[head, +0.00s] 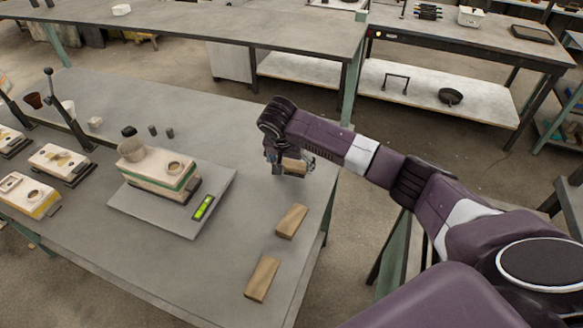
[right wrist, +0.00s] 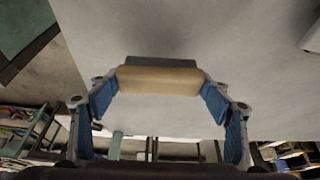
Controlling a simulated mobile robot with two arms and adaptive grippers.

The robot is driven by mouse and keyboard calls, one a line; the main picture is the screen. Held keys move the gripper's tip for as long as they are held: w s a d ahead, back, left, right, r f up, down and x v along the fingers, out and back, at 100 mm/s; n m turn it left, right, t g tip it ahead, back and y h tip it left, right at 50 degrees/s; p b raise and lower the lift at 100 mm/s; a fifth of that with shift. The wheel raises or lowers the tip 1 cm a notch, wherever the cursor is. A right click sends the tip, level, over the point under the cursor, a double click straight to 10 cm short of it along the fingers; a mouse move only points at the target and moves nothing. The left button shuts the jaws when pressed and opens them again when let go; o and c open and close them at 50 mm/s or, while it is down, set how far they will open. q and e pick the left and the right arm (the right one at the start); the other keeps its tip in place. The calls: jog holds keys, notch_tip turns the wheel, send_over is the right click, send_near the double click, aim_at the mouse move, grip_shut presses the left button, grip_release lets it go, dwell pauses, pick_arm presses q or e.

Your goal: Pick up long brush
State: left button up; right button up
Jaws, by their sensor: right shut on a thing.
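My right gripper (head: 291,168) is at the far right part of the grey table. It is shut on a brush with a tan wooden back (head: 293,165). In the right wrist view, the brush (right wrist: 160,80) lies crosswise between the blue finger pads of the right gripper (right wrist: 160,88), with a dark strip along its far side. The fingers partly hide it in the head view. I cannot tell whether it touches the tabletop. Two similar tan wooden pieces, one nearer the middle (head: 291,221) and one at the front (head: 262,279), lie on the table. My left gripper is not in view.
The grey table (head: 235,120) holds a flat plate with a green display (head: 203,207), bearing a boxy mould (head: 160,172). More moulds (head: 60,162), a lever press (head: 66,110) and small cups stand at left. The table is clear between the plate and the right gripper.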

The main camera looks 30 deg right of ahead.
aim_at(292, 163)
notch_tip(292, 163, up, 19)
jog(key=shift+f+b, duration=0.15)
jog(key=shift+b, duration=0.3)
